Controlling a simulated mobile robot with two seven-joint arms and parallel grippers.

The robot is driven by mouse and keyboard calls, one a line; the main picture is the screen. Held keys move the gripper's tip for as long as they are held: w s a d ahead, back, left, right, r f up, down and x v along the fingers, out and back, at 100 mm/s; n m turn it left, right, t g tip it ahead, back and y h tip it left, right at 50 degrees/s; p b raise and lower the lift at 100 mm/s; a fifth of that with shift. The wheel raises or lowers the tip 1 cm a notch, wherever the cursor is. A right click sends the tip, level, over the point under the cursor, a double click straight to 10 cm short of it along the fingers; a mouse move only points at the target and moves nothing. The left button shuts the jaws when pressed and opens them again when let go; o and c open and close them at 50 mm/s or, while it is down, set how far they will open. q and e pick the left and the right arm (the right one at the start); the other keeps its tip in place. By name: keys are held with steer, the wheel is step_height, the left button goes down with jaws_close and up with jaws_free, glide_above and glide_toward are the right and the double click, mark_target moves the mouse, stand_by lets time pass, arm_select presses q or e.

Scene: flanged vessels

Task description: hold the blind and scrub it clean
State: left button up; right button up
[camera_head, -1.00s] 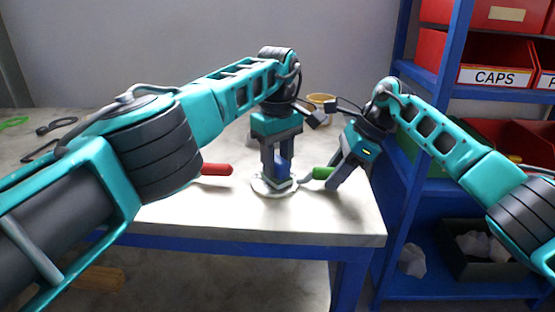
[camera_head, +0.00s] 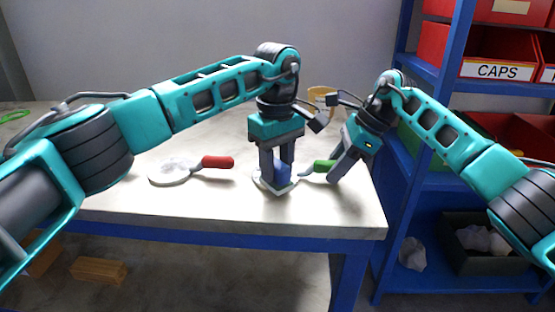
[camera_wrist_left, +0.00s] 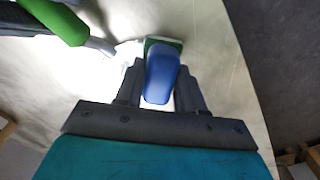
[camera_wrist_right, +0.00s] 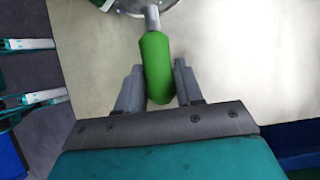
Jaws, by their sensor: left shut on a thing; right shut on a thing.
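My left gripper (camera_head: 277,175) is shut on a blue-handled scrubber (camera_wrist_left: 161,78), with a green and white layer at its base. It points down over a pale disc, the blind (camera_head: 262,184), which is mostly hidden under the scrubber. My right gripper (camera_head: 334,172) is shut on a green handle (camera_wrist_right: 155,65), tilted, at the right of the disc. A grey neck runs from the green handle to the disc, whose edge shows at the top of the right wrist view. Whether the scrubber touches the disc I cannot tell for sure.
A second pale disc (camera_head: 170,172) with a red handle (camera_head: 217,162) lies to the left on the table (camera_head: 220,214). A tan round object (camera_head: 320,94) stands behind the arms. A blue shelf with red bins (camera_head: 500,50) stands at the right. The table's front is clear.

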arm_select(q)
steer(key=shift+s+a+f, duration=0.1)
steer(key=shift+s+f, duration=0.1)
steer(key=shift+s, duration=1.55)
steer(key=shift+w+a+r, duration=0.1)
steer(key=shift+a, duration=0.2)
steer(key=shift+w+r, duration=0.15)
steer(key=shift+w, duration=0.85)
steer(key=shift+w+r, duration=0.1)
steer(key=shift+w, duration=0.85)
steer(key=shift+w+f, duration=0.15)
steer(key=shift+w, duration=1.7)
steer(key=shift+s, duration=0.1)
steer(key=shift+s+f, duration=0.1)
steer(key=shift+s, duration=3.65)
step_height(320, 180, up, 6)
